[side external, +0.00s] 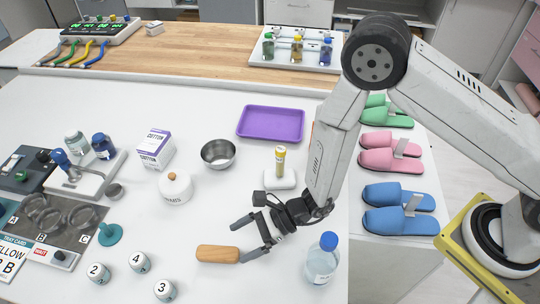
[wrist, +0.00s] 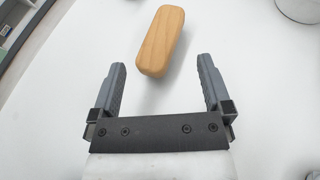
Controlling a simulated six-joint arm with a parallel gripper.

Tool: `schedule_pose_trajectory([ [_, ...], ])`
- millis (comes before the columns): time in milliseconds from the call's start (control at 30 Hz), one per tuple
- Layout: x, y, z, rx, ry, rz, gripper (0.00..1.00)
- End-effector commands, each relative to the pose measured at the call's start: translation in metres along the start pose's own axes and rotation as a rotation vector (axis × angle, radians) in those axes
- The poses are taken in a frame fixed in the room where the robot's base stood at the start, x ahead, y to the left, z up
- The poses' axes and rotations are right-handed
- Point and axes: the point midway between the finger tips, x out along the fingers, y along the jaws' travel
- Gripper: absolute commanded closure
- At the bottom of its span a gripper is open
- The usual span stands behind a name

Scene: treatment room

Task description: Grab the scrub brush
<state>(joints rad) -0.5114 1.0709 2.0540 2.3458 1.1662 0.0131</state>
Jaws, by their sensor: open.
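The scrub brush shows as a rounded wooden block (side external: 217,254) lying on the white table, left of my gripper (side external: 243,240). No bristles are visible. In the wrist view the wooden block (wrist: 161,38) lies ahead, slightly tilted, its near end at about the level of the fingertips. My gripper (wrist: 161,66) is open and empty, with a finger to either side of that near end in the picture. In the side view the lower finger shows close to the block's right end; I cannot tell whether they touch.
A water bottle (side external: 322,260) stands right of my gripper. Numbered jars (side external: 138,262) stand left of the brush. A lidded white pot (side external: 175,188), a steel bowl (side external: 218,153) and a white block with a yellow-capped tube (side external: 281,162) are behind. Table around the brush is clear.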

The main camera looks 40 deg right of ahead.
Motion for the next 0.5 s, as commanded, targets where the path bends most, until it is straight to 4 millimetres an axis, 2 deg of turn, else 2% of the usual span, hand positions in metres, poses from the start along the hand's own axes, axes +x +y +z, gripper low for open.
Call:
schedule_pose_trajectory([
  [167,0.010,0.000,0.000,-0.002,0.001,0.002,0.00],
  [500,0.048,0.000,0.000,-0.001,-0.001,0.001,0.00],
])
